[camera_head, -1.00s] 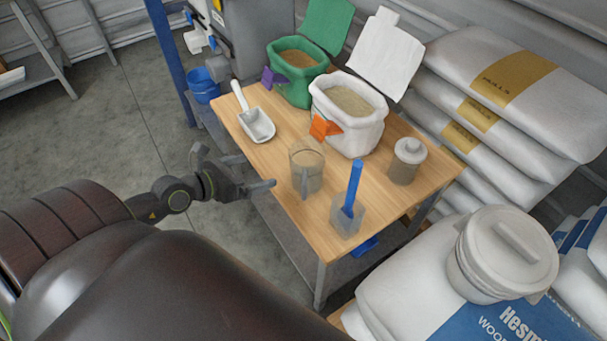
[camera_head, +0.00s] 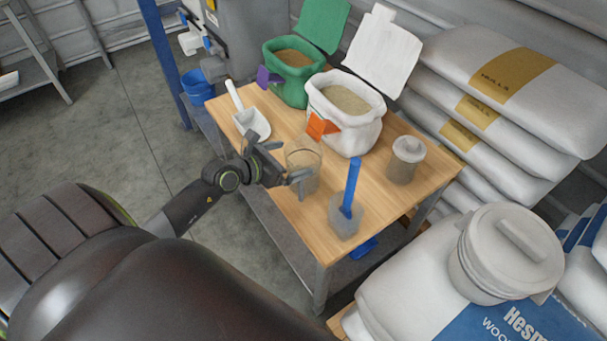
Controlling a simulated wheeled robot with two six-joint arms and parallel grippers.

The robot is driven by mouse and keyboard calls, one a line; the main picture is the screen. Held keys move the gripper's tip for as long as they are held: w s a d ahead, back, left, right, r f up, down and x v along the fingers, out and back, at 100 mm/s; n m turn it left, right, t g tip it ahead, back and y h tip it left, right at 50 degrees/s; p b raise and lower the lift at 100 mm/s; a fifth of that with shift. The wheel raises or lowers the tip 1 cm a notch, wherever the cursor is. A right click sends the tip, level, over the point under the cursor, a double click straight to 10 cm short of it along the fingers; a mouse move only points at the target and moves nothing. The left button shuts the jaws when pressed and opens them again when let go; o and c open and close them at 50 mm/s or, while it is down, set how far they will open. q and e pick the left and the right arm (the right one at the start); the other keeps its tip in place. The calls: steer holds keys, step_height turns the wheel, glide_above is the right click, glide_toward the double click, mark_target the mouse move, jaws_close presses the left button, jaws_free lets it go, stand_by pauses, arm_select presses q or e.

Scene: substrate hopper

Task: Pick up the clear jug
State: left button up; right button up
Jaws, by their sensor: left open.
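The clear jug (camera_head: 310,163) stands upright on the wooden table (camera_head: 282,214), near its left edge, with tan material visible through its wall. My left gripper (camera_head: 288,161) is open at the jug's left side. One finger is toward the scoop and the other overlaps the jug's lower left in the picture. I cannot tell whether the fingers touch the jug or reach around it. My right gripper is not in view.
A white scoop (camera_head: 253,123) lies behind the gripper. Green (camera_head: 295,82) and white (camera_head: 350,133) open sacks stand behind.

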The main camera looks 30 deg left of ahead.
mark_target(317, 153)
arm_select(q)
steer(key=x, duration=0.5)
steer(key=shift+a+f+b, duration=0.15)
steer(key=shift+f+b, duration=0.2)
steer(key=shift+f, duration=0.05)
steer(key=c, duration=1.1)
